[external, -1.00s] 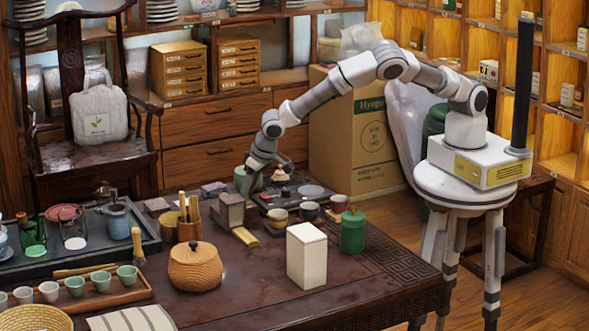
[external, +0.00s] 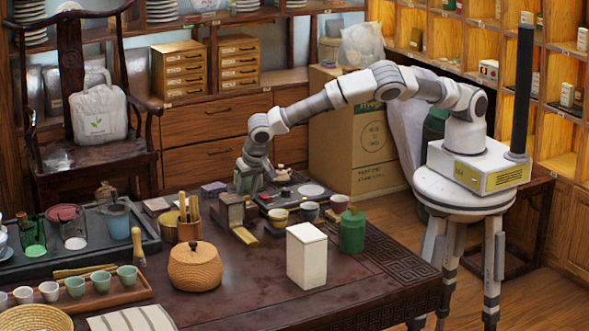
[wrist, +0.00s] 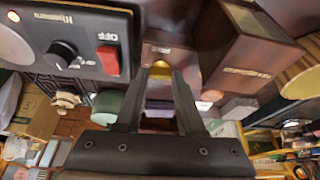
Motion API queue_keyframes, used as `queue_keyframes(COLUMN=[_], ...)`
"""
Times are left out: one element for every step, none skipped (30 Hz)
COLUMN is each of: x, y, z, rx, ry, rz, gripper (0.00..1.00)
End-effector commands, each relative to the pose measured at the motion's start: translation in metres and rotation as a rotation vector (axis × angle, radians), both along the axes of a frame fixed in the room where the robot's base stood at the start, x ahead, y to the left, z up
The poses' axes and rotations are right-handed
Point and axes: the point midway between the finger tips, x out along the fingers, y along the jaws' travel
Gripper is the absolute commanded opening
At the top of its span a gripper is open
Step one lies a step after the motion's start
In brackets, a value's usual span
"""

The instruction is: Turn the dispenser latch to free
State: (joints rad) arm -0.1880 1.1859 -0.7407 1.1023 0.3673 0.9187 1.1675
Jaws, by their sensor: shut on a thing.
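A brown dispenser box with a pale label (wrist: 245,55) stands at the upper right of the wrist view. It appears to be the small brown box (external: 230,212) in the external view. A lower brown labelled face (wrist: 168,50) lies straight ahead of my gripper (wrist: 160,75). A small yellow, brass-like piece, apparently the latch (wrist: 162,69), shows between my fingertips. My gripper is shut on it. The fingers hide part of it, so I cannot tell which way it is turned. In the external view my gripper (external: 250,192) points down behind the box, and the latch is hidden.
A black appliance with a knob and red OFF switch (wrist: 107,60) is close at left of my fingers. A green jar (wrist: 107,106) is beside the left finger. Cups (external: 309,211), a white canister (external: 306,256) and a woven pot (external: 195,268) stand nearer the table's front.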

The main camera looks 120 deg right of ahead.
Motion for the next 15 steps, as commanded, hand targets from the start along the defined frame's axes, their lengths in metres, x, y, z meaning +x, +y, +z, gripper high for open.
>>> queue_keyframes(x=[0.0003, 0.0003, 0.0003, 0.0002, 0.0003, 0.0003, 0.0003, 0.0002, 0.0002, 0.0003, 0.0002, 0.0002, 0.0002, 0.0002, 0.0002], y=[0.0001, 0.0002, 0.0002, 0.0002, 0.0002, 0.0003, 0.0003, 0.0003, 0.0003, 0.0003, 0.0003, 0.0003, 0.0003, 0.0003, 0.0002], z=[0.0002, 0.0001, 0.0001, 0.0001, 0.0001, 0.0001, 0.0001, 0.0001, 0.0001, 0.0001, 0.0001, 0.0001, 0.0001, 0.0001, 0.0], rx=[0.001, 0.001, 0.001, 0.001, 0.001, 0.001, 0.001, 0.001, 0.001, 0.001, 0.001, 0.001, 0.001, 0.001, 0.001], ry=[-0.001, -0.001, -0.001, -0.001, -0.001, -0.001, -0.001, -0.001, -0.001, -0.001, -0.001, -0.001, -0.001, -0.001, -0.001], rz=[-0.002, -0.002, -0.002, -0.002, -0.002, -0.001, -0.001, -0.001, -0.001, -0.001, -0.001, 0.0, 0.0, 0.0, 0.0], gripper=[0.0, 0.0, 0.0, 0.0, 0.0, 0.0, 0.0, 0.0, 0.0, 0.41, 0.46, 0.54, 0.59, 0.64, 0.68])
